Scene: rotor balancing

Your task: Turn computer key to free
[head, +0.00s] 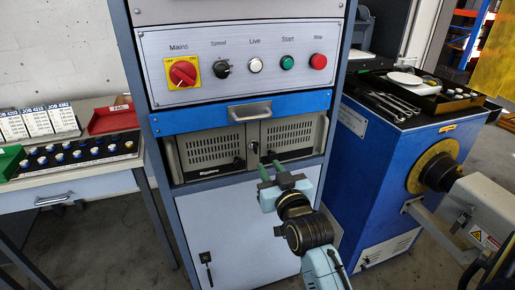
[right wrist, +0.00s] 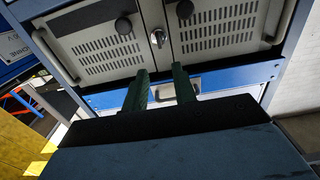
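The computer key (head: 254,147) sits in its lock between the two vented grey doors of the computer (head: 212,150). In the right wrist view, which looks upside down, the key (right wrist: 157,37) is a small silver piece at the seam of the doors. My right gripper (head: 270,171) is in front of the cabinet, just below and right of the key in the head view. Its two green fingers (right wrist: 163,88) are apart with nothing between them. They do not seem to touch the key. The key's exact angle is too small to tell. My left gripper is not in view.
Above is a blue drawer with a handle (head: 250,111) and a switch panel (head: 200,50). Black knobs and side handles stand out from the doors. A blue bench with wrenches (head: 395,105) and a machine are at right. A table with a red tray (head: 113,118) is at left.

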